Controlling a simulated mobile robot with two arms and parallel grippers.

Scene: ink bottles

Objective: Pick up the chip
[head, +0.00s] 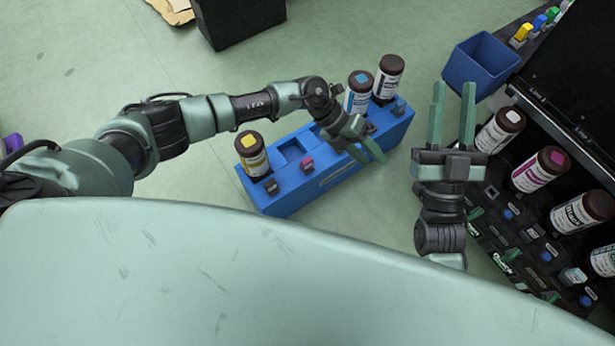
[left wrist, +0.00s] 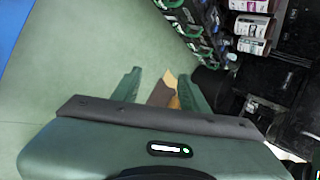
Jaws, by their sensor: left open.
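A blue holder (head: 330,181) stands on the floor in the head view. Which is the task's chip I cannot tell. My left gripper (head: 371,158) is open over the holder's front side, right of the magenta piece; its hand hides part of the holder top. In the left wrist view its fingers (left wrist: 158,88) stand apart with no chip seen between them. My right gripper (head: 453,90) is open and empty, right of the holder.
A yellow-marked bottle (head: 252,157), a blue-marked bottle (head: 358,93) and a brown-capped bottle (head: 388,80) stand in the holder. A blue bin (head: 480,62) is at upper right, beside a black rack with several bottles (head: 538,170). A black box (head: 240,20) stands behind.

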